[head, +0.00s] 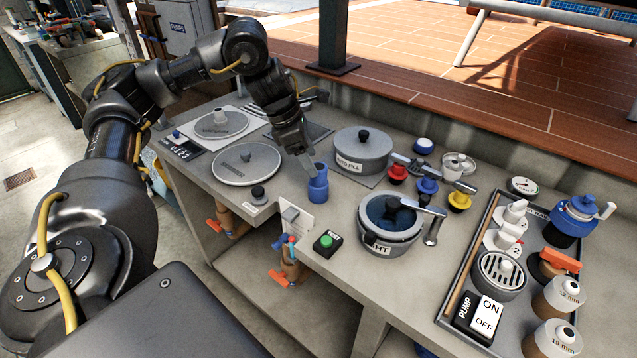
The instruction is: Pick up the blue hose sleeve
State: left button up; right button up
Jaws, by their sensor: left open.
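The blue hose sleeve (318,188) stands upright on the grey counter, near its front edge. It is a short blue cylinder with an opening at the top. My left gripper (305,168) points down at the sleeve's upper left side, with its fingertips close to the rim. It is open; I cannot tell whether a finger touches the sleeve or reaches into its opening. My right gripper is not in view.
A lidded grey pot (374,148) stands behind the sleeve, and an open pot (377,237) stands to its right. A green button box (327,243) sits in front. A round grey lid (246,163) lies to the left. A tray (455,290) with several parts is at right.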

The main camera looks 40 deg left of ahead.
aim_at(319, 171)
pick_arm(q)
jog(key=b+x, duration=0.1)
jog(key=x, duration=0.4)
jog(key=shift+w+d, duration=0.1)
jog(key=shift+w, duration=0.05)
jog(key=shift+c, duration=0.4)
jog(key=c, duration=1)
